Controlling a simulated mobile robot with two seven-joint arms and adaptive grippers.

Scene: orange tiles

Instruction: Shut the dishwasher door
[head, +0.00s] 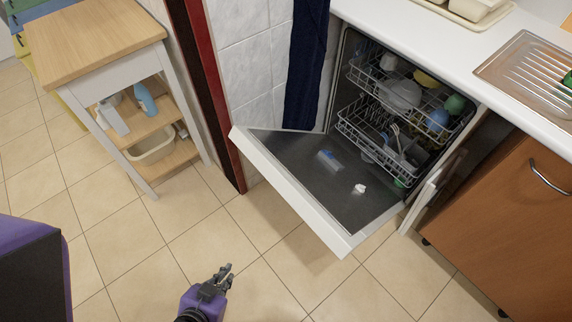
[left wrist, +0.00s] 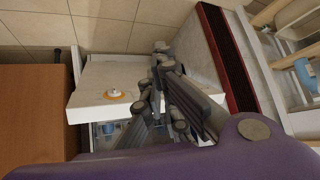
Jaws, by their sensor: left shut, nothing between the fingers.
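The dishwasher door (head: 295,195) is open in the head view, tilted down and outward, with its dark inner face up. A blue piece and a small white piece show on that face. The dishwasher's two racks (head: 400,95) hold dishes inside the cavity. My left gripper (head: 228,270) is shut and empty, low in front of the door's outer edge and apart from it in the head view. In the left wrist view the shut fingers (left wrist: 161,50) overlap a pale panel with an orange-ringed knob; contact cannot be told there. My right gripper is not in view.
A wooden-topped trolley (head: 95,45) with shelves stands at the left. A brown cabinet (head: 505,220) stands right of the dishwasher, under the white counter (head: 430,40). A dark blue towel (head: 305,65) hangs left of the opening. Tiled floor (head: 150,260) is clear around my gripper.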

